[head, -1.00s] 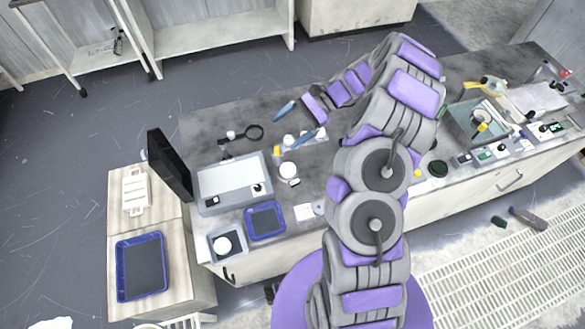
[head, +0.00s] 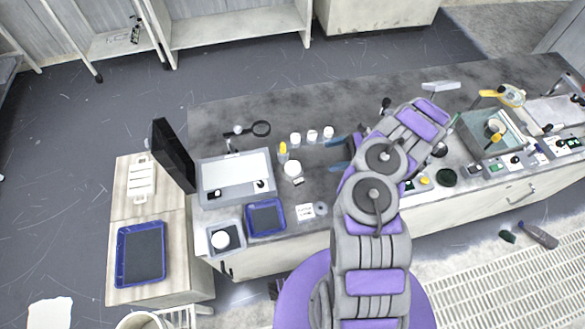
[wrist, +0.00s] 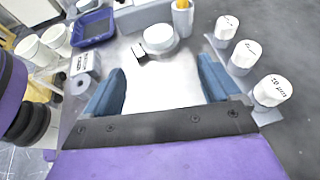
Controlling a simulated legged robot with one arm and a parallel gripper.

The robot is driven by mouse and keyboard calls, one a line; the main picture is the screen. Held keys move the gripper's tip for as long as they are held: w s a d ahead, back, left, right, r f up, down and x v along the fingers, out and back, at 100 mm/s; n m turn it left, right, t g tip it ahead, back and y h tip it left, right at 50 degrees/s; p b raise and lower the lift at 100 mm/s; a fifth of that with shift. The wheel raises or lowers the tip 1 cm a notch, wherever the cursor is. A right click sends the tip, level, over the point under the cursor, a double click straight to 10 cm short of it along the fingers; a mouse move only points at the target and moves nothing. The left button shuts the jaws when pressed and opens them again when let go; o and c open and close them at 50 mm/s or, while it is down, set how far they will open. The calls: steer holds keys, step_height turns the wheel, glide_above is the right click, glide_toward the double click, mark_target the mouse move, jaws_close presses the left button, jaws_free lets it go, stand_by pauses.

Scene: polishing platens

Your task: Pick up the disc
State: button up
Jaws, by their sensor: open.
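My gripper (head: 337,154) is over the bench, its two blue fingers pointing left in the head view. In the wrist view my gripper (wrist: 161,68) is open, with nothing between its fingers but bright bench surface. A round white disc-like piece (head: 293,169) lies left of the fingers; it also shows ahead of them in the wrist view (wrist: 159,38). Another white round piece (head: 221,239) sits on a grey square pad at the front left. A dark round piece (head: 446,177) lies right of my arm. I cannot tell which one is the disc.
Three white-lidded jars (head: 312,136) stand behind the gripper, close to one finger in the wrist view (wrist: 271,92). A yellow-topped bottle (head: 283,152), blue tray (head: 266,217), label card (head: 305,211) and monitor (head: 172,155) are to the left. Instruments (head: 520,160) crowd the right.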

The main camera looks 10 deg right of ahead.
steer(key=b, duration=0.2)
glide_toward(300, 167)
steer(key=x, duration=0.4)
steer(key=shift+w+a+f, duration=0.15)
steer(key=shift+w+f, duration=0.05)
steer(key=shift+w, duration=0.15)
steer(key=shift+b+x, duration=0.55)
steer(key=shift+x, duration=2.2)
steer(key=shift+s, duration=0.15)
steer(key=shift+s+a, duration=0.1)
steer(key=c, duration=1.3)
steer(key=shift+r, duration=0.5)
step_height(300, 167, up, 17)
steer(key=p, duration=0.4)
steer(key=shift+r, duration=0.1)
